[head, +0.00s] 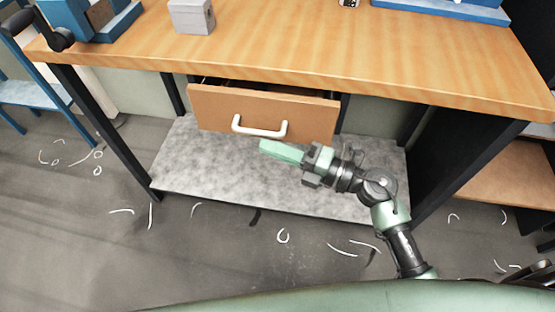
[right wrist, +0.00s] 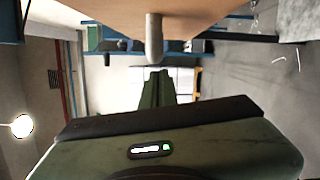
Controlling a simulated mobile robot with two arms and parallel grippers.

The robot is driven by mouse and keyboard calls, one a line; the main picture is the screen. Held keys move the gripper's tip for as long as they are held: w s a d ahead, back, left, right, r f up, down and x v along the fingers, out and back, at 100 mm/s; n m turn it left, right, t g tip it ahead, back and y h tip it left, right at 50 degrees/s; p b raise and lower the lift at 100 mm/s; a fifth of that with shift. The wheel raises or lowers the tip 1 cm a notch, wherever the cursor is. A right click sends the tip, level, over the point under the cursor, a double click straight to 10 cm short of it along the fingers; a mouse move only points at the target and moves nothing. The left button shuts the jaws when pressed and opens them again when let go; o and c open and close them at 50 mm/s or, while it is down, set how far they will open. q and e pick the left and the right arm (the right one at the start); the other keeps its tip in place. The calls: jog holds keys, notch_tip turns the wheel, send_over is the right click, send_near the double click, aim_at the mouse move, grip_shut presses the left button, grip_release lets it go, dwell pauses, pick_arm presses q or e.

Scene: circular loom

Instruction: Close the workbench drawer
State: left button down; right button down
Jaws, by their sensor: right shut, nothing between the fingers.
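The workbench drawer (head: 213,105) has a light wooden front and a white handle (head: 260,128). It sits under the tabletop and stands partly out, with a dark gap showing above its front. My right gripper (head: 268,147) is shut and empty, just below and in front of the handle. In the right wrist view its green fingers (right wrist: 158,90) are together, and the handle (right wrist: 153,40) shows beyond them, close to the drawer front (right wrist: 110,10). I cannot tell whether the fingertips touch the drawer. My left gripper is not in view.
The wooden workbench top (head: 300,50) carries a blue vise (head: 95,18) and a grey block (head: 191,15). A grey lower shelf (head: 190,165) lies below the drawer. Black legs (head: 105,130) stand at both sides. White curled scraps (head: 283,236) lie on the floor.

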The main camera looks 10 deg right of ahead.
aim_at(285, 134)
jog(key=shift+w, duration=0.3)
jog(key=shift+d, duration=0.1)
jog(key=w, duration=0.2)
jog(key=w+d, duration=0.1)
jog(key=w, duration=0.1)
jog(key=shift+d, duration=0.15)
jog(key=shift+w+d+r, duration=0.1)
jog(key=shift+r, duration=0.05)
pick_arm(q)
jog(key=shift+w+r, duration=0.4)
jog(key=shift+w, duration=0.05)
